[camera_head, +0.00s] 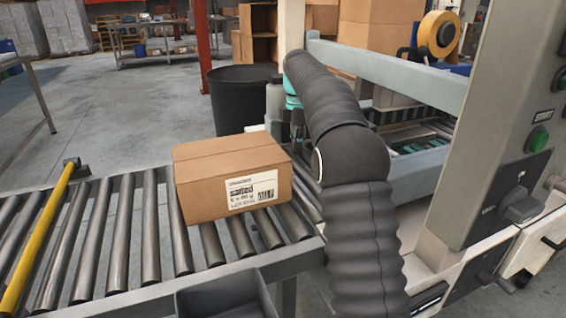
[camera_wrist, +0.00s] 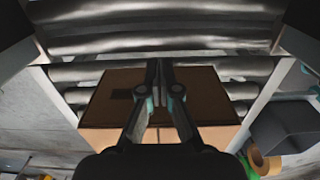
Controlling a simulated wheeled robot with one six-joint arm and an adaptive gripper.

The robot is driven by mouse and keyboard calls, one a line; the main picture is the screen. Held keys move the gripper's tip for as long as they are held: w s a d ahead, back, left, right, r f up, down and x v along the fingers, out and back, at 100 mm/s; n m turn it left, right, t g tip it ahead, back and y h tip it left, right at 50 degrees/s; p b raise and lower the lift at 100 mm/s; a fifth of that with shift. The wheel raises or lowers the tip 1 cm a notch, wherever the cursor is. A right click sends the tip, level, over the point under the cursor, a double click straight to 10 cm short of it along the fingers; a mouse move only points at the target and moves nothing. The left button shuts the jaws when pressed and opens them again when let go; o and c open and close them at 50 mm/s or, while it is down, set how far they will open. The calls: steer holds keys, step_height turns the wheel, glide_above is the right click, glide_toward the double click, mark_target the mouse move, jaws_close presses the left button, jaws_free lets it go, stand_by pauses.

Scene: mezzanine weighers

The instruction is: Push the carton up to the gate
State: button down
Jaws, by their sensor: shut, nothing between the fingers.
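A closed brown carton (camera_head: 232,176) with a white "salted" label sits on the right part of the roller conveyor (camera_head: 118,240). The gate, a yellow bar (camera_head: 42,232), crosses the rollers at the left, with several bare rollers between it and the carton. My gripper (camera_wrist: 159,66) is shut and empty. In the wrist view its fingers lie across the carton (camera_wrist: 205,108). In the head view the gripper is at the carton's right end, mostly hidden by my arm and the carton. I cannot tell whether it touches the carton.
A dark open bin (camera_head: 225,300) hangs at the conveyor's front edge. A black barrel (camera_head: 240,97) stands behind the carton. A grey machine frame (camera_head: 440,80) with a tape roll (camera_head: 438,34) stands at the right. The rollers left of the carton are clear.

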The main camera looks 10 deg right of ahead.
step_height(320, 180, down, 5)
steer(key=shift+a+f+b, duration=0.1)
steer(key=shift+b, duration=0.35)
steer(key=shift+s+a+r, duration=0.15)
steer(key=shift+a, duration=0.5)
steer(key=shift+s+a+r, duration=0.15)
steer(key=shift+a, duration=0.45)
steer(key=shift+s+a, duration=0.1)
steer(key=shift+a, duration=0.55)
